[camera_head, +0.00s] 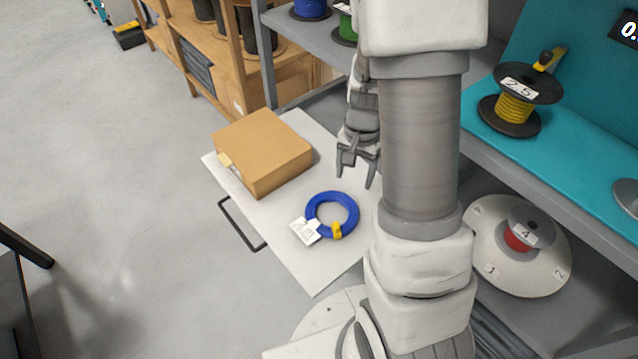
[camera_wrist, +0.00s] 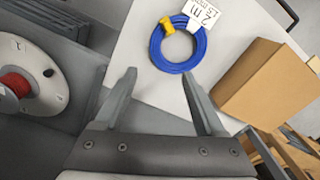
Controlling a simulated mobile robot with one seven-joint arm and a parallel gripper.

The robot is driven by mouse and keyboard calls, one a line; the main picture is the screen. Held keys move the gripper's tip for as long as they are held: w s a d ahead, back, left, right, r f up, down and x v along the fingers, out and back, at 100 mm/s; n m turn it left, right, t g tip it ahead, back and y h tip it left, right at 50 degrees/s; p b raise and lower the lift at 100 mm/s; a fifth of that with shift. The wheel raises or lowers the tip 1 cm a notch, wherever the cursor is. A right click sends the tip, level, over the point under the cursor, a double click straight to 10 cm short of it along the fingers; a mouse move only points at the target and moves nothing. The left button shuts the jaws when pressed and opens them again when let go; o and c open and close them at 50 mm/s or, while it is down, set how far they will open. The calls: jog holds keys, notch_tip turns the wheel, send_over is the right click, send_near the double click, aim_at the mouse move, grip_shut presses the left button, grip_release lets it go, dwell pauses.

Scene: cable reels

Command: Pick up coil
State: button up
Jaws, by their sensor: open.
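A blue cable coil (camera_head: 350,222) lies flat on a white board (camera_head: 300,262), with a yellow tie (camera_head: 336,231) and a white label (camera_head: 305,231) at its near side. My gripper (camera_head: 356,180) hangs over the board, behind the coil in the head view. In the wrist view the coil (camera_wrist: 155,50) lies beyond the fingertips, apart from them. Its label there (camera_wrist: 202,14) has handwriting on it. My gripper (camera_wrist: 160,80) is open with nothing between its fingers. My arm covers the board's right part in the head view.
A cardboard box (camera_head: 262,150) stands on the board, left of and behind the coil. A white turntable (camera_head: 490,255) with a small red reel (camera_head: 518,238) is at the right. A teal bench (camera_head: 580,135) carries a yellow reel (camera_head: 513,108). Open floor lies left.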

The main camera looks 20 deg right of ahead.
aim_at(351, 220)
jog(key=f+b, duration=0.2)
jog(key=f, duration=0.4)
jog(key=f+b, duration=0.2)
jog(key=f, duration=0.5)
jog(key=d+f+b, duration=0.1)
jog(key=f+b, duration=0.1)
jog(key=f, duration=0.4)
jog(key=shift+f, duration=0.15)
jog(key=shift+c, duration=0.4)
grip_shut()
dwell(0.4)
